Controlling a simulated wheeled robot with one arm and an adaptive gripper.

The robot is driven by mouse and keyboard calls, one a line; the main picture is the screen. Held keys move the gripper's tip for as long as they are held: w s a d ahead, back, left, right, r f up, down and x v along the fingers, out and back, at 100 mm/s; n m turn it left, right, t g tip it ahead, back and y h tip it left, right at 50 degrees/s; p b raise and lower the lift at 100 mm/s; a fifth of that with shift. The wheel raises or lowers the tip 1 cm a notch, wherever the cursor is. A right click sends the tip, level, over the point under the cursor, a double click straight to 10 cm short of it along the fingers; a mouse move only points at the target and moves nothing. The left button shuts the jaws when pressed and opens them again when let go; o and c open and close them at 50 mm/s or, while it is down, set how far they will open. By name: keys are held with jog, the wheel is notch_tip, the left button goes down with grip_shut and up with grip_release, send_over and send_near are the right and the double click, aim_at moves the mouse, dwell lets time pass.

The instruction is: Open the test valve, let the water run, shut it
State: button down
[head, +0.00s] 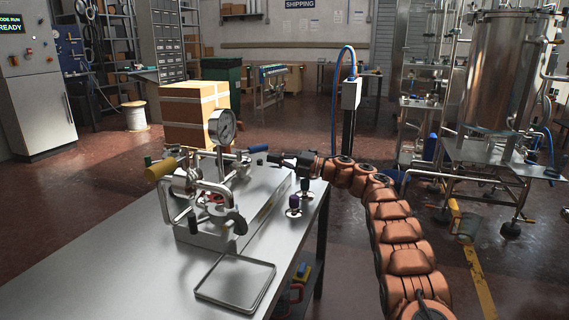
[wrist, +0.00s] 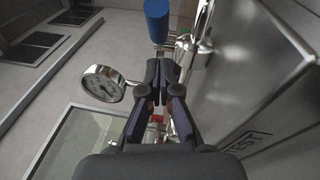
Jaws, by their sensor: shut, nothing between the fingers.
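The steel test rig (head: 205,240) stands on the table with a round pressure gauge (head: 222,126) on top. A blue handle (head: 258,149) sticks out at its back right; in the wrist view the blue handle (wrist: 157,20) is beyond my fingertips, beside shiny pipework. My gripper (head: 273,157) is shut and empty, close to the blue handle; its closed fingers also show in the wrist view (wrist: 160,70). I cannot tell whether they touch the pipework. The gauge (wrist: 103,83) is left of the fingers there. A panel marked TEST (wrist: 255,142) is at right. No running water is visible.
A yellow handle (head: 160,168) points left from the rig. A shallow tray (head: 236,283) lies on the table in front. A cardboard box (head: 195,105) is behind. The table's front left (head: 110,270) is clear.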

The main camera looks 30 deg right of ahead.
aim_at(259, 151)
jog(key=shift+w+a, duration=0.1)
jog(key=shift+w, duration=0.45)
jog(key=shift+w+a+r, duration=0.1)
jog(key=shift+w+r, duration=0.25)
jog(key=shift+w, duration=0.05)
jog(key=shift+w+p, duration=0.4)
jog(key=shift+w, duration=0.1)
jog(key=shift+w, duration=0.1)
